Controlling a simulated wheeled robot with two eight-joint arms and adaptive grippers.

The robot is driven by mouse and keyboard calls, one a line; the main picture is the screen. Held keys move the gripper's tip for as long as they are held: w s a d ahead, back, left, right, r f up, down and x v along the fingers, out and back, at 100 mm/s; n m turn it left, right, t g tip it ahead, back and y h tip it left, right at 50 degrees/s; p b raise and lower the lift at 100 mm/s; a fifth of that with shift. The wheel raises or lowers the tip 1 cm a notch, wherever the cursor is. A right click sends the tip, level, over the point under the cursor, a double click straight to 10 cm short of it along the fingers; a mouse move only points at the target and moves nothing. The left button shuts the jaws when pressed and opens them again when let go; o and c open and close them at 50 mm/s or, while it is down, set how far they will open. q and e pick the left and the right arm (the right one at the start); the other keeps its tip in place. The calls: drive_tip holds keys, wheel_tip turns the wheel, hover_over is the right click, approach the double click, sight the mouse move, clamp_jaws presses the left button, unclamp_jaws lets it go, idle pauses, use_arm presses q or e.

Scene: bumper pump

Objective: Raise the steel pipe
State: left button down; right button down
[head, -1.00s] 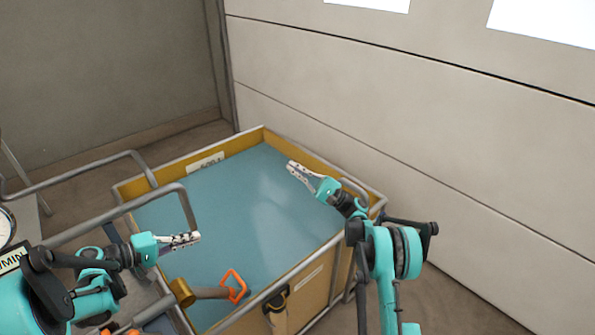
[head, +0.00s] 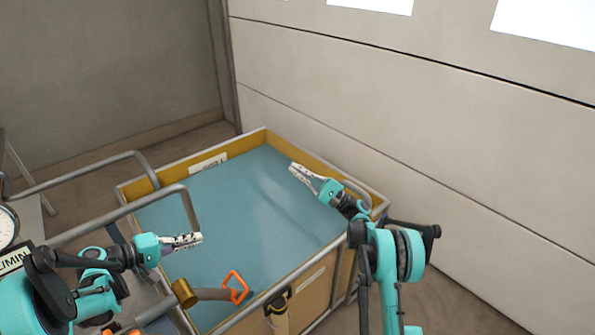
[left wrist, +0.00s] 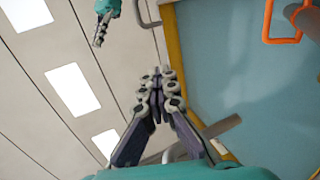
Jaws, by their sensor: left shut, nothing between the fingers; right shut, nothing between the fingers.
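A bent grey steel pipe (head: 128,208) runs from the lower left over the near left side of a yellow bin and bends downward at its right end. I cannot tell for certain that it is the task's pipe. My left gripper (head: 199,239) is shut and empty, close to that down-bent end; whether they touch is unclear. Its closed fingers also show in the left wrist view (left wrist: 160,72). My right gripper (head: 293,168) is shut and empty above the far right part of the bin, away from the pipe. It shows small in the left wrist view (left wrist: 99,40).
The yellow bin (head: 325,271) has a blue-green surface inside. A second grey bent tube (head: 90,164) stands behind the first. An orange handle (head: 236,287) with a brown cylinder lies at the bin's near edge. A round gauge (head: 6,226) is far left. A panelled wall is behind.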

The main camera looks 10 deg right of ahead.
idle(0.3)
use_arm(q)
drive_tip(key=c, duration=1.6)
unclamp_jaws()
drive_tip(key=shift+o, duration=0.2)
